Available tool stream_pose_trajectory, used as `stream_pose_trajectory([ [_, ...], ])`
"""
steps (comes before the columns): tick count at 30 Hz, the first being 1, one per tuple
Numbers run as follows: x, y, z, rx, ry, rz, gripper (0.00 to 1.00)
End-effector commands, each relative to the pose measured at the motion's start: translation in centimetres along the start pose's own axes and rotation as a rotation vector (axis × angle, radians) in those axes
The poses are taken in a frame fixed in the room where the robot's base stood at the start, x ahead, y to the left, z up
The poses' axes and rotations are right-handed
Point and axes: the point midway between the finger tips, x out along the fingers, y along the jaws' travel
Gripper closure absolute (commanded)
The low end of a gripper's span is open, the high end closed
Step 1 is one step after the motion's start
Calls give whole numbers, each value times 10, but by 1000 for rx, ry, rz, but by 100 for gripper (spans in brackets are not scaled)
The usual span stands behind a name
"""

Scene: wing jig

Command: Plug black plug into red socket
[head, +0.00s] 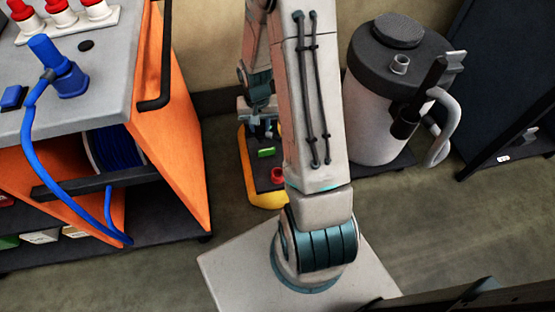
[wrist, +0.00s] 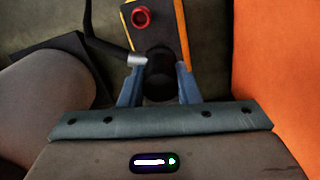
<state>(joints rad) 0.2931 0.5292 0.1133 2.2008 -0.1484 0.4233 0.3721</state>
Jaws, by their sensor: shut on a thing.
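In the wrist view the black plug (wrist: 159,75) is between the two blue-grey fingers of my gripper (wrist: 159,92), which is shut on it. The plug is seen from behind, so its front end is hidden. The red socket (wrist: 141,17) is a round red ring on the dark top of a yellow-edged unit, ahead of the plug and apart from it. In the head view the red socket (head: 277,175) faces up near the front of the yellow unit (head: 266,197). My gripper (head: 262,125) is over the unit's far part there, partly hidden by my arm.
A green part (head: 266,152) is on the unit. A dark cable with a silver end (wrist: 137,60) lies left of the plug. An orange-sided bench (head: 175,120) stands left, a large white canister (head: 380,120) right. Floor is free in front.

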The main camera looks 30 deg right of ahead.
Motion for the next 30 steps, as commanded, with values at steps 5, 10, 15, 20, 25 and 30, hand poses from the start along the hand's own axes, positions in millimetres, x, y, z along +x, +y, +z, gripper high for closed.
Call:
stream_pose_trajectory([
  [5,60,21,4,109,2,-2,92],
  [10,96,38,9,200,2,-4,92],
  [15,116,47,12,260,3,-6,92],
  [20,123,51,14,282,4,-7,92],
  [25,128,52,14,285,3,-7,92],
  [30,142,52,14,285,3,-7,92],
])
